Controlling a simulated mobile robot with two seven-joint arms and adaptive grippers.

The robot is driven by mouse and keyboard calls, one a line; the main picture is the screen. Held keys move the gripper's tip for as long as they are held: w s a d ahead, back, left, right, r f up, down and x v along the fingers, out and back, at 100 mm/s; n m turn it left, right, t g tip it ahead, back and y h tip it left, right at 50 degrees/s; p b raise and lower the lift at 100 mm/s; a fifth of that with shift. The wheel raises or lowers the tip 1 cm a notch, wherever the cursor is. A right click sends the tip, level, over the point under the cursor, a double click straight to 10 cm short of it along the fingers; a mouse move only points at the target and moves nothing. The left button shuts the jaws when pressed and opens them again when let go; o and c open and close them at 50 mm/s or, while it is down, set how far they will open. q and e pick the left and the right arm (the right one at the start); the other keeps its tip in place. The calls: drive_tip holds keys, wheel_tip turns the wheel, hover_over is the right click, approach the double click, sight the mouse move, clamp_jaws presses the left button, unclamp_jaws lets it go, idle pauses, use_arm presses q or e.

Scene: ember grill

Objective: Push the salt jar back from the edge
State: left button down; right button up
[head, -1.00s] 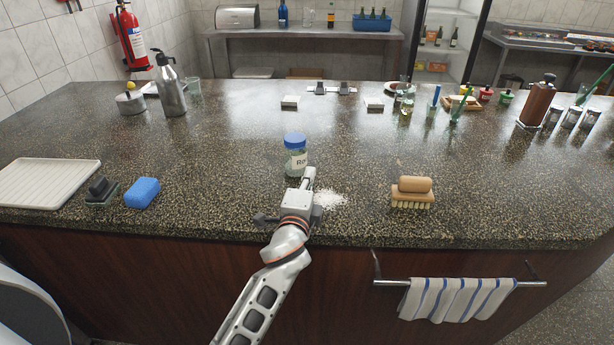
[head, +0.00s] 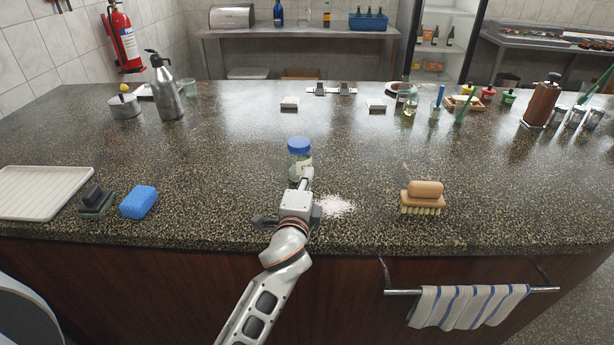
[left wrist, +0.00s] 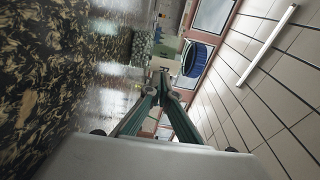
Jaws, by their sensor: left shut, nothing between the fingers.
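The salt jar (head: 300,160) is a clear jar with a blue lid and a pale label. It stands upright on the speckled counter (head: 220,185), a little back from the front edge. My left gripper (head: 306,174) is shut and empty, low over the counter, its fingertips at the near side of the jar. I cannot tell whether they touch it. In the left wrist view the picture lies sideways; the shut fingertips (left wrist: 164,74) point at the jar, whose blue lid (left wrist: 198,58) shows beyond them. My right gripper is not in view.
Spilled white grains (head: 335,206) lie right of the gripper. A wooden brush (head: 424,196) is farther right; a blue sponge (head: 139,202), a dark scrubber (head: 96,201) and a white tray (head: 40,190) are left. Behind the jar the counter is clear up to small white blocks (head: 289,104).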

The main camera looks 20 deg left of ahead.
sight(291, 168)
use_arm(q)
drive_tip(key=w+a, duration=0.1)
drive_tip(key=w+a+p, duration=0.1)
drive_tip(key=a, duration=0.1)
drive_tip(key=w+a+p, duration=0.1)
drive_tip(key=w+a, duration=0.1)
drive_tip(key=shift+a, duration=0.25)
